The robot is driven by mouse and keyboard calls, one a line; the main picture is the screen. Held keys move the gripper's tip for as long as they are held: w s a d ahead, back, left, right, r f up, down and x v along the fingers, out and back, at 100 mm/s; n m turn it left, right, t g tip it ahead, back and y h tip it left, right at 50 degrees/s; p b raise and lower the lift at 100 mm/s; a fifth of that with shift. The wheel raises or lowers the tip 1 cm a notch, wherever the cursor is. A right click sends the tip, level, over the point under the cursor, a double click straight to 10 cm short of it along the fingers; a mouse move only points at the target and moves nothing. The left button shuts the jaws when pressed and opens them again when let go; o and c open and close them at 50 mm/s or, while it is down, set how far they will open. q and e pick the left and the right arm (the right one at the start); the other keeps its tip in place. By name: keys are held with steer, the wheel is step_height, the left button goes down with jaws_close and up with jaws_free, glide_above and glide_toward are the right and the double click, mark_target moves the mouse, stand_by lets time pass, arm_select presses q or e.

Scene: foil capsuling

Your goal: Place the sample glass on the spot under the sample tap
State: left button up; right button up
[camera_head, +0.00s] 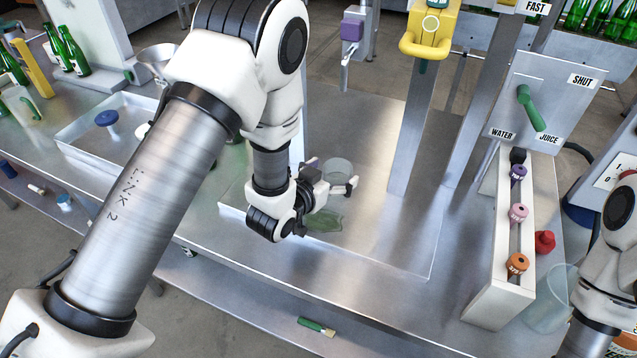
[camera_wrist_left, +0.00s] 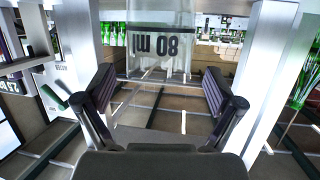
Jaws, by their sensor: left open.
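The clear sample glass (camera_head: 338,171) is at the fingertips of my left gripper (camera_head: 331,187) in the head view, over the steel worktop. In the left wrist view the glass (camera_wrist_left: 160,45), marked 80 ml, lies ahead of and between the two spread fingers of the left gripper (camera_wrist_left: 158,92). The gripper is open and I see no firm contact with the glass. A tap with a purple block (camera_head: 352,28) and a downward spout stands behind, further back than the glass. The spot under it is not clearly visible. My right gripper is out of view.
A yellow fixture (camera_head: 428,38) on a steel post stands to the right. A lever panel (camera_head: 543,100) and a rack of coloured knobs (camera_head: 518,212) are further right.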

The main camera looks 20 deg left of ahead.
arm_select(q)
steer(key=v, duration=0.2)
steer(key=b+v, duration=0.1)
steer(key=v, duration=0.1)
steer(key=b+v, duration=0.1)
steer(key=v, duration=0.1)
steer(key=shift+s+a+f, duration=0.15)
steer(key=shift+s+f, duration=0.05)
steer(key=shift+s, duration=0.15)
steer(key=p+v, duration=0.1)
steer(key=p, duration=0.2)
steer(key=p+v, duration=0.2)
steer(key=p, duration=0.1)
steer(key=shift+s+r, duration=0.2)
steer(key=shift+r, duration=0.1)
